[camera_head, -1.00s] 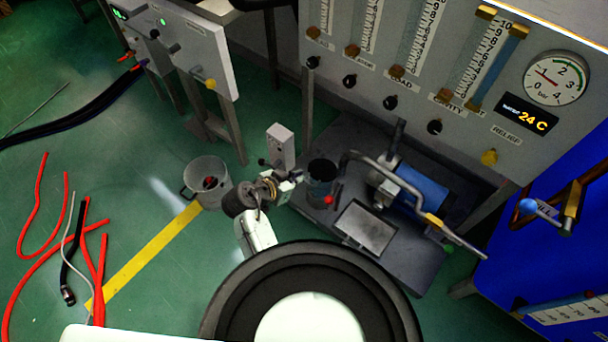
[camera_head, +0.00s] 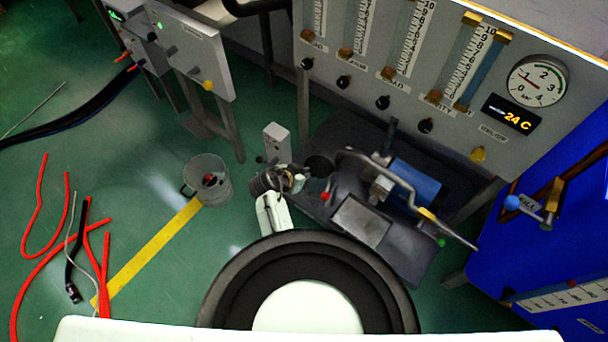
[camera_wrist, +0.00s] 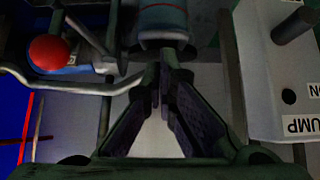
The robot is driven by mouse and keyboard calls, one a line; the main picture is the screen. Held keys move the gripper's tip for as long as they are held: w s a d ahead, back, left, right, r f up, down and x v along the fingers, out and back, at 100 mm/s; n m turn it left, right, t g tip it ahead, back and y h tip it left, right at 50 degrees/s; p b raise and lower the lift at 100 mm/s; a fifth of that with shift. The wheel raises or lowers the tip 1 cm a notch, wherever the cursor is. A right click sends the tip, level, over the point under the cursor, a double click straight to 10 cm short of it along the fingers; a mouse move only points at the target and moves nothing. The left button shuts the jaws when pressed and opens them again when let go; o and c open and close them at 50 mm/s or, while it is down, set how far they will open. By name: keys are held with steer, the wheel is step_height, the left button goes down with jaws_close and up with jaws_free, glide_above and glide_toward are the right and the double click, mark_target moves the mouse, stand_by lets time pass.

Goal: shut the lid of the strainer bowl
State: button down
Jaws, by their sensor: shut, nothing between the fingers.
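The strainer bowl seems to be the small dark round vessel (camera_head: 318,168) on the pump's base plate, just right of my gripper (camera_head: 302,178) in the head view. Its round top looks dark, and I cannot tell how its lid stands. In the wrist view, a grey-blue cylinder with a thin red ring (camera_wrist: 163,20), probably the bowl, stands straight beyond my gripper (camera_wrist: 162,75). My fingers are together and empty, close in front of it. I cannot tell whether they touch it. My wrist partly hides the bowl's near side in the head view.
A grey pump switch box (camera_head: 277,145) stands close beside my gripper. A bent pipe (camera_head: 400,182) and blue motor (camera_head: 415,185) lie to the right. A red ball knob (camera_wrist: 50,54) shows in the wrist view. A grey pail (camera_head: 209,182) stands on the floor at left.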

steer(key=shift+f, duration=0.4)
steer(key=shift+f, duration=0.1)
steer(key=f+b, duration=0.1)
steer(key=s+f+b, duration=0.1)
steer(key=a+f+b, duration=0.1)
steer(key=f, duration=0.1)
steer(key=shift+s, duration=0.15)
steer(key=shift+r, duration=0.15)
